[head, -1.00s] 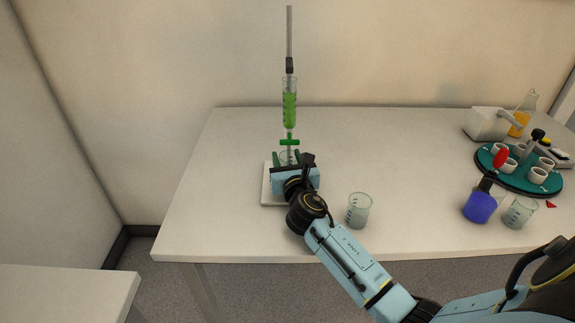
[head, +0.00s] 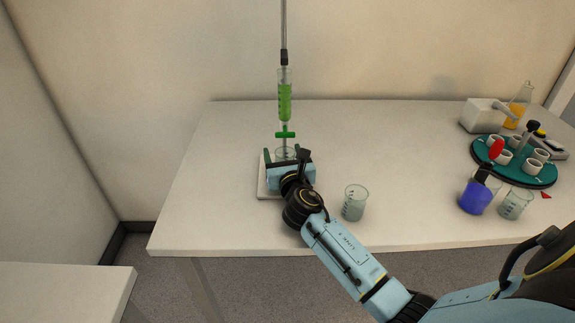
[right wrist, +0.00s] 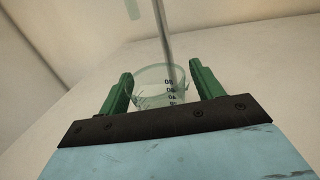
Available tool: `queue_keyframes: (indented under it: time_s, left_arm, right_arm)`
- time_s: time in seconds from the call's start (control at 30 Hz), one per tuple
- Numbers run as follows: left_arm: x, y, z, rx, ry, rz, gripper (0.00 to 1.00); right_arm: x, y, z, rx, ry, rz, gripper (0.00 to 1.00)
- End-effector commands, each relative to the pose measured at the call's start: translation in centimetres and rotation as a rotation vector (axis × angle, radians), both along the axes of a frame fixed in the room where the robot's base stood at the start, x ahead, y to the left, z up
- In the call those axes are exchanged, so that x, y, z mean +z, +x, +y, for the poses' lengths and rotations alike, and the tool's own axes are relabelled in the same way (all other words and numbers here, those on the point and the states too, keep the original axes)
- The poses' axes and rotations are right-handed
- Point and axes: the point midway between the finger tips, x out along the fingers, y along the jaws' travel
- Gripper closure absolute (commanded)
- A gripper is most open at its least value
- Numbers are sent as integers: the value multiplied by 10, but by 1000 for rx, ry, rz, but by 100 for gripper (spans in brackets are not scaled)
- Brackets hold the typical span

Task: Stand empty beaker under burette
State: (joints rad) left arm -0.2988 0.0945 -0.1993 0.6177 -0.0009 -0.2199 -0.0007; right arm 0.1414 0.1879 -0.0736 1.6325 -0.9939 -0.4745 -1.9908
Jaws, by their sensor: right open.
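The burette (head: 285,97), filled with green liquid and with a green stopcock, hangs upright over a white stand base (head: 268,191). A clear beaker (head: 285,152) is below the burette tip; it also shows upright and empty-looking, with dark graduation marks, in the right wrist view (right wrist: 158,78). My right gripper (head: 286,155) is open at the stand, with one green finger on each side of this beaker. In the right wrist view the gripper (right wrist: 162,85) shows gaps beside the beaker's wall. The beaker's bottom is hidden by the gripper. My left gripper is out of view.
Another clear beaker (head: 355,203) stands right of my forearm. A blue-filled beaker (head: 476,198) and a clear one (head: 514,205) stand farther right, before a teal round tray (head: 533,180) with several white cups.

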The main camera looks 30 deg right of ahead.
Motion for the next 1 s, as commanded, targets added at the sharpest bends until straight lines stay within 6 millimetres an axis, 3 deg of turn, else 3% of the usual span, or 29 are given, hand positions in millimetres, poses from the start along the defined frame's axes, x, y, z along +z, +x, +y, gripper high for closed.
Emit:
queue_keyframes:
  time_s: [0.5,0.7,1.0]
  left_arm:
    - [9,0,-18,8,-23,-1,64]
    - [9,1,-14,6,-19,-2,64]
    - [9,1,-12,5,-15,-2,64]
  right_arm:
    - [-1,-93,35,2,2,2,34]
    - [0,-110,41,0,0,0,34]
    - [-1,-112,41,0,0,0,34]
